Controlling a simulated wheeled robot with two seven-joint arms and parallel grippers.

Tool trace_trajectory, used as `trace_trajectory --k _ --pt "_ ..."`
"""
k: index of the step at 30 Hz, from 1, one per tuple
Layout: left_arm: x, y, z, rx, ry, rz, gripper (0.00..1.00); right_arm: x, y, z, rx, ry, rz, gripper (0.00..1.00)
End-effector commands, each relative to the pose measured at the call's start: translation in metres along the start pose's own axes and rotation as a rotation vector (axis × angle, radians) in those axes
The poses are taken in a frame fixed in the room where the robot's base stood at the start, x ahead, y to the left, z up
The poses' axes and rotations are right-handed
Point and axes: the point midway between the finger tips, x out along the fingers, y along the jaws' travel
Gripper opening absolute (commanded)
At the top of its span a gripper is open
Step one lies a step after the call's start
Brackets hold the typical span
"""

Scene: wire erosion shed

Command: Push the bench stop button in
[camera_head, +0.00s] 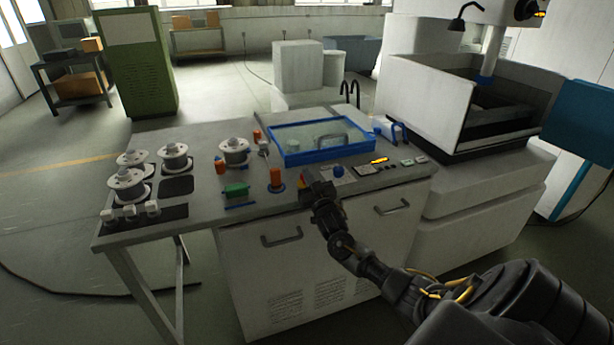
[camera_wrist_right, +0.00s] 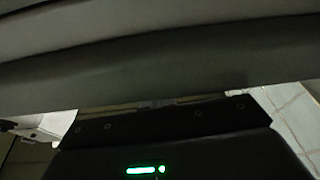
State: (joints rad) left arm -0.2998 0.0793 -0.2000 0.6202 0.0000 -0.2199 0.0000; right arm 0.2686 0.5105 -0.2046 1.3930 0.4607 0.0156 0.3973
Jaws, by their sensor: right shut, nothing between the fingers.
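A small red and yellow piece (camera_head: 302,181), which looks like the bench stop button, shows at the front edge of the bench top in the head view. My right gripper (camera_head: 314,181) is just to the right of it and partly covers it. The gripper is shut with nothing in it. I cannot tell whether it touches the button or how far in the button is. My left gripper is not in view.
A blue-framed clear lid (camera_head: 290,158) lies behind. Several white spools (camera_head: 127,186) stand at left. A white machine (camera_head: 424,105) rises at right.

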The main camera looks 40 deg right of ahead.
Motion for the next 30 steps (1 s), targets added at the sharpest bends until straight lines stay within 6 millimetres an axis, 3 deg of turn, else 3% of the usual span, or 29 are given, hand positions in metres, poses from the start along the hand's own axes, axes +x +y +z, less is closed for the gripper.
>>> trace_trajectory --k 1,8,11,16,18,24,30 --pt "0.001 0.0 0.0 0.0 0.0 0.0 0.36 -0.005 -0.003 0.012 -0.004 -0.027 -0.007 0.0" --pt "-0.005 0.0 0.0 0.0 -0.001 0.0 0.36 -0.004 -0.004 0.008 -0.004 -0.032 -0.008 0.0" --pt "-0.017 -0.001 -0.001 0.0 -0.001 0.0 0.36 0.0 -0.005 -0.007 -0.002 -0.027 -0.01 0.0" --pt "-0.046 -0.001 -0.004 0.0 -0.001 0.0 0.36 0.014 -0.009 -0.049 0.001 -0.005 -0.012 0.0" --pt "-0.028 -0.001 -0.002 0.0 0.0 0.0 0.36 -0.009 -0.011 -0.033 0.001 -0.009 -0.016 0.0" --pt "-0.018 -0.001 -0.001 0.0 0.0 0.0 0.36 -0.051 -0.009 -0.038 0.001 -0.001 -0.012 0.0" --pt "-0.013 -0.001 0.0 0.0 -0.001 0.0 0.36 -0.078 -0.008 -0.041 0.0 0.001 -0.011 0.0"
